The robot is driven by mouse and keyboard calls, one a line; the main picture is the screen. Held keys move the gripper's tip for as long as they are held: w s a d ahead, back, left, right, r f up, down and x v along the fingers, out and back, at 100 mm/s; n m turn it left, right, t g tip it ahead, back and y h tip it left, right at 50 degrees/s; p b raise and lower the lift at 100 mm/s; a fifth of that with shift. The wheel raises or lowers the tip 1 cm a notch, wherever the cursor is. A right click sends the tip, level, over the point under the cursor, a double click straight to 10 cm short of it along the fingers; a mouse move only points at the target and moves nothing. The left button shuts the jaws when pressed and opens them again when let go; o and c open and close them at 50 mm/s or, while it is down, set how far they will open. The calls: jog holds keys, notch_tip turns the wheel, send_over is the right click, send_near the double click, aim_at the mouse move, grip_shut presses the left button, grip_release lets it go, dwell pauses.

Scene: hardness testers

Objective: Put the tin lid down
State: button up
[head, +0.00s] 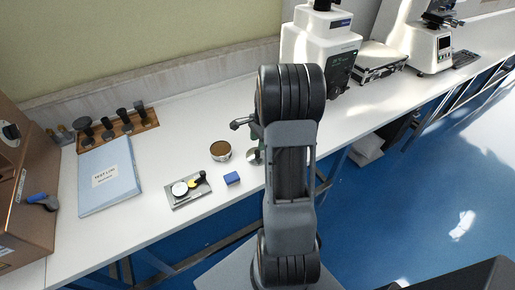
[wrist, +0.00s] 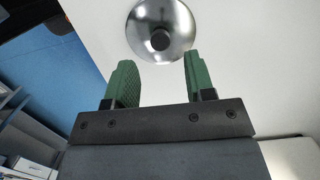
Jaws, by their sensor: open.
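The tin lid (wrist: 174,16) is a round, shiny metal disc with a dark knob at its middle. In the wrist view it lies on the white bench, just beyond the fingertips of my gripper (wrist: 158,63). My gripper is open, its two green fingers apart with nothing between them. In the head view the lid (head: 253,157) shows beside my arm, which partly hides it. The open round tin (head: 220,151), with brown contents, stands just left of the lid.
A cardboard box (head: 22,190) stands far left. A white tester (head: 318,45) stands behind my arm.

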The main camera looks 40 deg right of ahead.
jog(key=a+r+n, duration=0.4)
jog(key=a+r, duration=0.1)
jog(key=r, duration=0.5)
jog(key=s+a+r+n+t+h, duration=0.1)
jog(key=s+a+n, duration=0.5)
jog(key=a+n, duration=0.2)
jog(key=s+a+r+n+t, duration=0.2)
jog(key=s+a+n, duration=0.4)
jog(key=a, duration=0.3)
jog(key=shift+s+n+h, duration=0.15)
jog(key=shift+n+h, duration=0.25)
jog(key=shift+n, duration=0.5)
notch_tip(320, 180, up, 2)
jog(key=shift+d+r+p, duration=0.1)
jog(key=shift+r+p, duration=0.05)
jog(key=shift+p, duration=0.85)
